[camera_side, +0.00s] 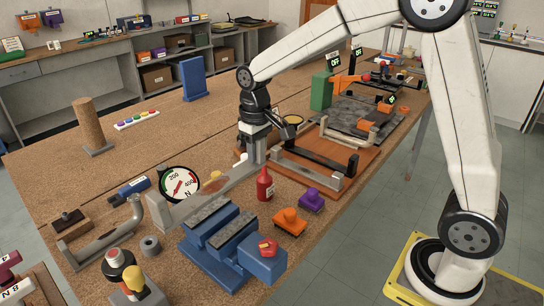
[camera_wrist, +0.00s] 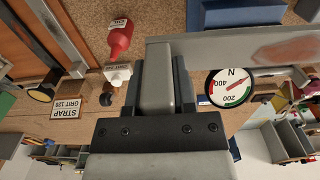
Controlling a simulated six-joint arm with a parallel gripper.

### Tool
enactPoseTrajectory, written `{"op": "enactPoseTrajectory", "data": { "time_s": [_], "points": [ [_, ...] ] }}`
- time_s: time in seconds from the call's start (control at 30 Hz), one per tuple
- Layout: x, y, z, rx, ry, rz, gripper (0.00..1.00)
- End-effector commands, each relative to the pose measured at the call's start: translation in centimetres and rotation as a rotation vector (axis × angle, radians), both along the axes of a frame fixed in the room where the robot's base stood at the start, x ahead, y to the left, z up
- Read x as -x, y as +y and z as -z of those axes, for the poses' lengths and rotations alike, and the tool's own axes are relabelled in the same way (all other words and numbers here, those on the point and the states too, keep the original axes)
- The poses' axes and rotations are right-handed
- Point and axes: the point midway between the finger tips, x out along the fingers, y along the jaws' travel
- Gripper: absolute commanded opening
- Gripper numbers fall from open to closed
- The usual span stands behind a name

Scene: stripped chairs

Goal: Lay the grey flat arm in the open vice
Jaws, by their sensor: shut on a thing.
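My gripper (camera_side: 257,143) is shut on the upright stub of the grey flat arm (camera_side: 208,189). The arm's long bar reaches from the gripper toward the lower left, behind the blue vice (camera_side: 208,262). I cannot tell whether the bar touches the bench. In the wrist view the stub sits between the fingers (camera_wrist: 160,80) and the bar (camera_wrist: 240,48) runs across to the right. The vice has grey-topped jaws with a gap between them, and no part of the arm lies in it. A blue block at the wrist view's top edge (camera_wrist: 235,14) looks like the vice.
A red bottle (camera_side: 265,186) stands close to the bar and vice. A round dial gauge (camera_side: 179,184) is behind the bar. Orange (camera_side: 290,222) and purple (camera_side: 311,200) knobbed blocks lie right of the vice. A bent grey tube (camera_side: 105,240) and grey ring (camera_side: 150,245) lie left.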

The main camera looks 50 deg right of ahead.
Motion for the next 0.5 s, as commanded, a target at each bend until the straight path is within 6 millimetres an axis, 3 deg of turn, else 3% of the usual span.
{"op": "enactPoseTrajectory", "data": {
  "time_s": [0.5],
  "points": [
    [-0.1,0.0,1.6,-0.001,-0.002,0.002,0.0]
  ]
}}
